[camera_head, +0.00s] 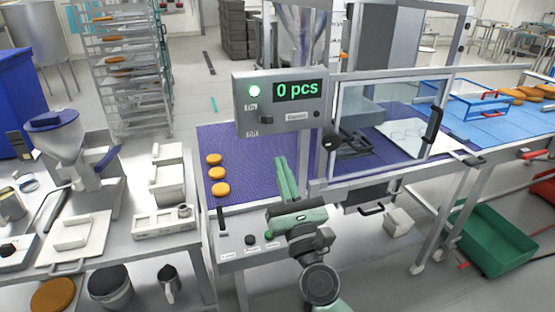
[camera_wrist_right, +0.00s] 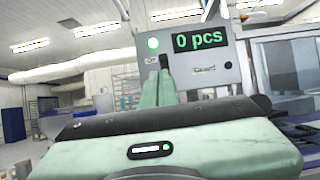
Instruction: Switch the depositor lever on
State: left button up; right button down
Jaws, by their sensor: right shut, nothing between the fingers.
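The depositor control panel (camera_head: 281,101) is a grey box with a green "0 pcs" display (camera_head: 300,89) and a lit green lamp (camera_head: 255,91). Its small black lever (camera_head: 266,119) sits beside the printed "On" and "Off" labels. In the right wrist view the lever (camera_wrist_right: 165,62) shows just above the fingertips; I cannot tell its exact position. My right gripper (camera_head: 280,160), with pale green fingers, is shut and empty, below and slightly right of the lever in the head view. In the wrist view its fingers (camera_wrist_right: 158,88) point up toward the panel (camera_wrist_right: 205,58). My left gripper is not in view.
Under the panel runs a purple conveyor belt (camera_head: 240,148) with orange-brown rounds (camera_head: 217,174) on its left. A clear guard (camera_head: 385,115) with a black handle stands right of the panel. A side table with a grinder-like machine (camera_head: 66,142) is at left.

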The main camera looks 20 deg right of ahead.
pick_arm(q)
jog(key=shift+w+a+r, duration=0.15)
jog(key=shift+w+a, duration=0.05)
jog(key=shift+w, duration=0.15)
pick_arm(e)
jog(key=shift+s+d+r, duration=0.1)
jog(key=shift+s, duration=0.5)
jog(key=shift+s+d+r, duration=0.1)
jog(key=shift+s, duration=0.45)
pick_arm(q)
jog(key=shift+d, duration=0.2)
pick_arm(e)
jog(key=shift+a, duration=0.1)
